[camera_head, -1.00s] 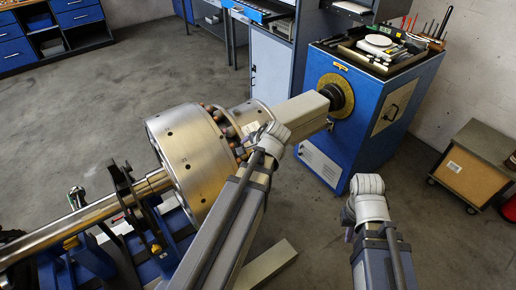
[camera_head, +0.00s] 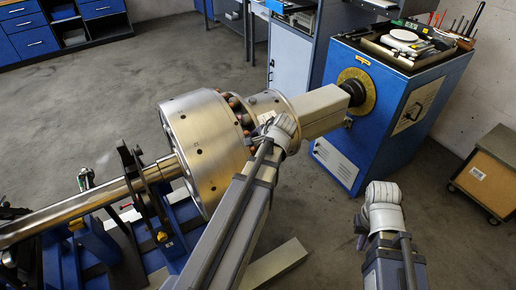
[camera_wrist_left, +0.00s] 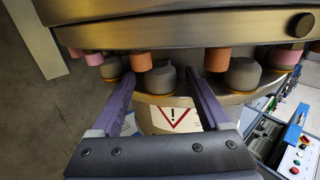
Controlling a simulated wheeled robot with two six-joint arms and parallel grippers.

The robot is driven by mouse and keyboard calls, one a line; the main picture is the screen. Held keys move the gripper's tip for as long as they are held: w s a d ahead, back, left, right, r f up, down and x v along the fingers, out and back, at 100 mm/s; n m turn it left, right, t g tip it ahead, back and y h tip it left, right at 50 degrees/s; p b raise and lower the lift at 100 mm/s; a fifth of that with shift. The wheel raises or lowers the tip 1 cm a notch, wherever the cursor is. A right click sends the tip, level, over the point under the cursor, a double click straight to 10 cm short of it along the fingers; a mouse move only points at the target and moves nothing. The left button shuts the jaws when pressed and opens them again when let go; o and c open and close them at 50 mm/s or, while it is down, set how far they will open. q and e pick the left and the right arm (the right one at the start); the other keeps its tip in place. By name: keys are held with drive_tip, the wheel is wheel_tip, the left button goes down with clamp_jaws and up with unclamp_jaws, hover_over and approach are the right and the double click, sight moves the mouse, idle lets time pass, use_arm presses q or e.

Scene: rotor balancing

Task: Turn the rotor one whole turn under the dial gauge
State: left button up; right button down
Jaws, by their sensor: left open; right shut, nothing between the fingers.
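The rotor (camera_head: 205,145) is a large silver drum on a horizontal shaft (camera_head: 95,201), with a ring of copper and grey studs on its right side. My left gripper is at this ring. In the left wrist view its fingers (camera_wrist_left: 163,85) are open, pointing at the studs, with a grey stud (camera_wrist_left: 160,77) between their tips; I cannot tell whether they touch it. A warning label (camera_wrist_left: 174,117) shows on the metal behind. My right gripper (camera_head: 361,234) is shut and empty, held over the floor away from the rotor. I cannot make out the dial gauge for certain.
A grey square housing (camera_head: 324,112) joins the rotor to a blue drive cabinet (camera_head: 343,163) with tools on top. Blue stands (camera_head: 100,242) carry the shaft at left. A small cart (camera_head: 486,178) stands at far right. Open floor lies between.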

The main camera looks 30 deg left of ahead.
use_arm(q)
clamp_jaws()
idle(0.7)
idle(0.8)
